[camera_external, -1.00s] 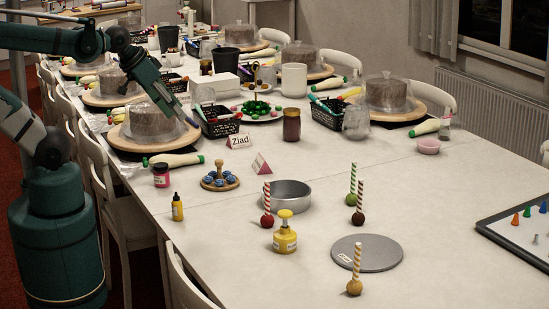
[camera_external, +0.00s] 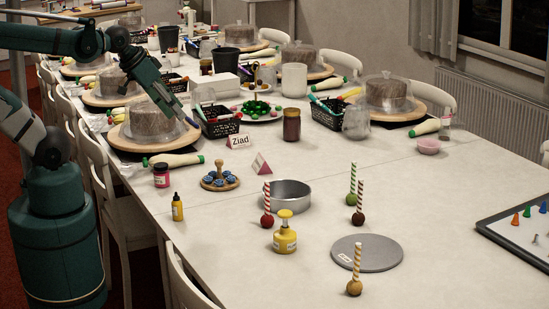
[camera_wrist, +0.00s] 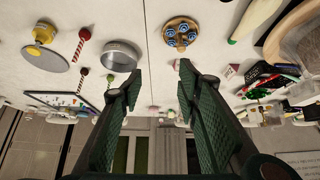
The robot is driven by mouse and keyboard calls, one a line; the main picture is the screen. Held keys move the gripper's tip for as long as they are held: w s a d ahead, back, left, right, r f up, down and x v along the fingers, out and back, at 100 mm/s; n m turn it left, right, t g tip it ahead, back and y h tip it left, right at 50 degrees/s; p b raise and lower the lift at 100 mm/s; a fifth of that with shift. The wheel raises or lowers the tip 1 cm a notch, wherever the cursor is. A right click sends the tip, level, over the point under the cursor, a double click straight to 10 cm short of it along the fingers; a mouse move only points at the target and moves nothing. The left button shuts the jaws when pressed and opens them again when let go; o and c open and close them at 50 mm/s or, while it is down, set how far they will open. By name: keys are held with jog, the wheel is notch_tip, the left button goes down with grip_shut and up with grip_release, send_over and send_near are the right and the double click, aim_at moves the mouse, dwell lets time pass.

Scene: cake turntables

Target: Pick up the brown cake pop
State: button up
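My gripper (camera_wrist: 161,68) is open and empty in the wrist view. In the external view it is above the table's left side, by a covered cake, far left of the brown cake pop.
A metal tin (camera_external: 287,195), a yellow bottle (camera_external: 285,238) and a flat grey disc (camera_external: 367,254) surround the cake pops.

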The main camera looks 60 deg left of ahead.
jog(key=shift+w, duration=0.1)
jog(key=shift+c, duration=0.5)
